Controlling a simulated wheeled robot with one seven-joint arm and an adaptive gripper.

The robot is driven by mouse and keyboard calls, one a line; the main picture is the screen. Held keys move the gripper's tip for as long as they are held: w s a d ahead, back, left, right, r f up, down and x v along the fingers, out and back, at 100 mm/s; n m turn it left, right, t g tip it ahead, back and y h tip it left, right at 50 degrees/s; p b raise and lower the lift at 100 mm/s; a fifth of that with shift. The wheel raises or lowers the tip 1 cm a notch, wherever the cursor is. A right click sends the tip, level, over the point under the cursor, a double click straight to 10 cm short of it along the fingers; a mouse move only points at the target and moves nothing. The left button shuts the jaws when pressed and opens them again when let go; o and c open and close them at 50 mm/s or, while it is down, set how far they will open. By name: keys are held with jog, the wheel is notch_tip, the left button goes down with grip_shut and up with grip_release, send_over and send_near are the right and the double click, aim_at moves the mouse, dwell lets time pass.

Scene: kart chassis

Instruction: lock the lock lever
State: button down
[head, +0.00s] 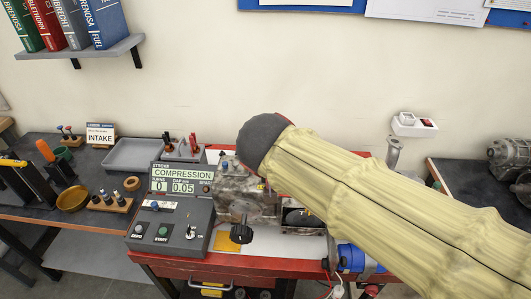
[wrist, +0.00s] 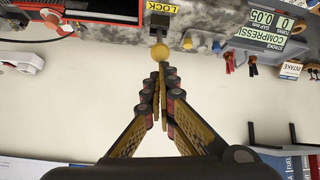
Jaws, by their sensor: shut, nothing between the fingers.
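The lock lever shows in the wrist view as a dark stem with a yellow ball knob (wrist: 160,52), just below a yellow LOCK label (wrist: 161,8) at the top middle. My gripper (wrist: 163,68) is shut and empty. Its fingertips point at the knob and appear very close to it; I cannot tell if they touch. In the head view my beige-sleeved arm reaches across the right side over the grey metal machine block (head: 235,190). My gripper and the lever cannot be made out there.
A control box (head: 172,225) with a COMPRESSION display (head: 182,178) stands left of the block. A black knob (head: 241,233) sticks out at the front. A grey tray (head: 133,155) and small tools lie farther left.

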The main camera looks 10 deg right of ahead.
notch_tip(320, 180, up, 3)
jog(key=w+p, duration=0.2)
jog(key=w, duration=0.1)
jog(key=s+a+r+p, duration=0.1)
jog(key=s+r, duration=0.3)
jog(key=s, duration=0.5)
jog(key=shift+s+a+p, duration=0.2)
jog(key=shift+p, duration=0.15)
